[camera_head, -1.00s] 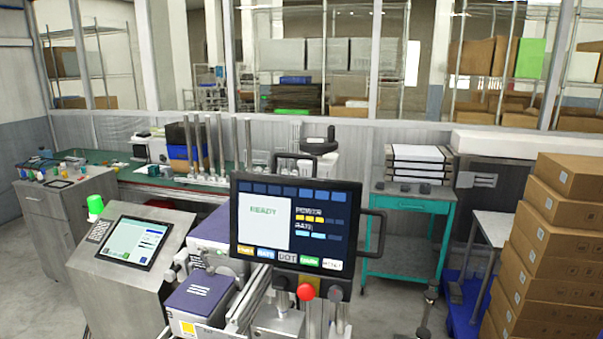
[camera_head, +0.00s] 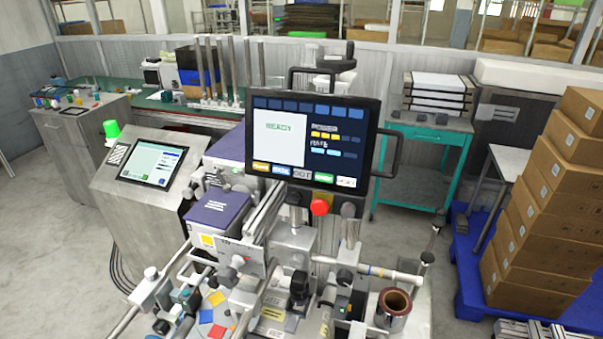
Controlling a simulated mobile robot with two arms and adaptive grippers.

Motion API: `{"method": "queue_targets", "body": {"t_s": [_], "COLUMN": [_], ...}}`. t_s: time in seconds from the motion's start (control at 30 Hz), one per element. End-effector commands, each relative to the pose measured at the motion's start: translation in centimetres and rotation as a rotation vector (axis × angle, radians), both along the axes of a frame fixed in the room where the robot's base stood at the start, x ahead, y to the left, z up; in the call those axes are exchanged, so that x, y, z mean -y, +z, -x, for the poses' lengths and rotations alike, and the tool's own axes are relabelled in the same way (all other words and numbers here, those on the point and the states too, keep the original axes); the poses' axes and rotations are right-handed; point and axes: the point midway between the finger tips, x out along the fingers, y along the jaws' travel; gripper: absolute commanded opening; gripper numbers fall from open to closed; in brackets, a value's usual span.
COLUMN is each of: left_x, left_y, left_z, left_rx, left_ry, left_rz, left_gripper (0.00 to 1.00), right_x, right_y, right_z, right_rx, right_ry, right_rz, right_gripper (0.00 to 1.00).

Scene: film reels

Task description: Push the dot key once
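The dot key (camera_head: 302,174) is a grey key marked DOT in the bottom row of the dark touch screen (camera_head: 340,118). It lies between a blue key (camera_head: 282,170) on its left and a green key (camera_head: 324,178) on its right. The screen shows READY in green on a white panel, and it faces me, mounted above the machine. Neither of my grippers can be made out for sure in this view.
A red knob (camera_head: 320,207) sits just below the screen. A second tilted screen (camera_head: 152,163) stands at the left on a metal console. Stacked cardboard boxes (camera_head: 545,200) stand at the right, near a teal cart (camera_head: 432,137). Machine parts fill the foreground.

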Motion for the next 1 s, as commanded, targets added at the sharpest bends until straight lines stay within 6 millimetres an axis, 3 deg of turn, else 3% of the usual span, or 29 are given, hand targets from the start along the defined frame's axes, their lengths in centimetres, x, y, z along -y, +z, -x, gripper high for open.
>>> {"method": "queue_targets", "body": {"t_s": [0.07,0.27,0.3,1.0], "left_x": [-0.05,-0.06,-0.06,-0.07], "left_y": [0.00,0.00,0.00,-0.01], "left_z": [0.02,0.04,0.04,0.08], "left_rx": [0.000,-0.001,-0.001,-0.001], "left_ry": [0.000,0.000,0.000,0.000], "left_rz": [0.000,-0.001,-0.001,-0.001], "left_gripper": [0.40,0.02,0.00,0.00], "right_x": [0.03,0.12,0.16,0.45], "right_y": [0.00,0.00,0.00,0.01], "right_z": [-0.01,-0.01,-0.01,-0.01], "right_rx": [0.000,0.000,0.000,0.000], "right_ry": [0.000,0.001,0.001,0.001], "right_rz": [0.000,0.001,0.002,0.005], "right_gripper": [0.00,0.00,0.00,0.00]}}
